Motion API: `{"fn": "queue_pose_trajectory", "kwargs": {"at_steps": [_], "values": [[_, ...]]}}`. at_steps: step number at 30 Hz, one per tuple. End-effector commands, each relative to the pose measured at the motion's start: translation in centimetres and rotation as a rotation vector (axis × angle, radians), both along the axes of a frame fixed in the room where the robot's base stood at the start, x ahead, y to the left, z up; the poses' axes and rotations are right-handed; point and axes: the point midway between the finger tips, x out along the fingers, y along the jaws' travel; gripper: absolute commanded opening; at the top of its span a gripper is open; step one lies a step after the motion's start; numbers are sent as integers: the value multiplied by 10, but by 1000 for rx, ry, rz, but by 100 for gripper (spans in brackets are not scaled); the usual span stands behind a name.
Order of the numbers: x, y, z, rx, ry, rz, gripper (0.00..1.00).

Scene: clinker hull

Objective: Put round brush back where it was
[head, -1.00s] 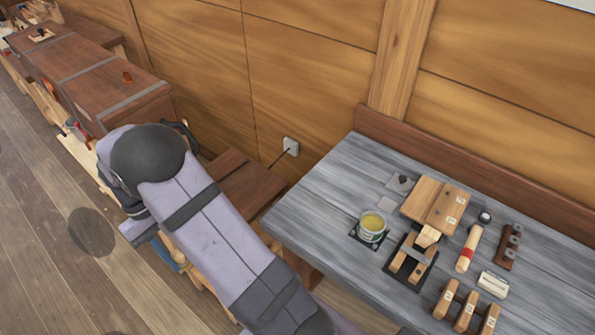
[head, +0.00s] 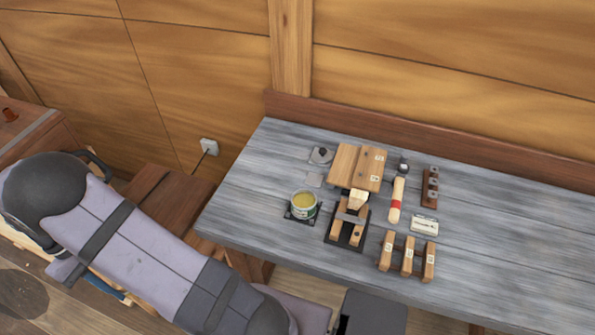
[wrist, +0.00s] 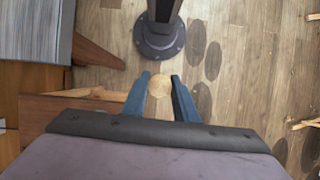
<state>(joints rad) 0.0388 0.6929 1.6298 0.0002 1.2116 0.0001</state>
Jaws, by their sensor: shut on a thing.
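In the wrist view, my gripper (wrist: 160,92) has its two blue fingers shut on a round, pale wooden thing, the round brush (wrist: 159,86) as far as I can tell. I see it end-on; its bristles are hidden. It is held over the plank floor, clear of the table. In the head view my gripper and the brush are out of sight.
Also on the table are a wooden box (head: 350,165), a red-banded handle (head: 396,200), a white labelled block (head: 424,224), a labelled wooden rack (head: 407,255) and a dark rack (head: 430,187). The table's right side is clear. A wall stands behind it.

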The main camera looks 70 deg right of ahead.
Motion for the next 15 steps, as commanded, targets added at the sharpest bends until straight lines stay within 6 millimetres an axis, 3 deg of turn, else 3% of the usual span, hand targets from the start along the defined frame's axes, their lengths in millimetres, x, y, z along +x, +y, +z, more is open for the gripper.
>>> {"fn": "queue_pose_trajectory", "kwargs": {"at_steps": [8,15], "values": [[-10,-80,-7,-1,0,-222,5],[-44,-174,-9,0,0,-492,5]]}}
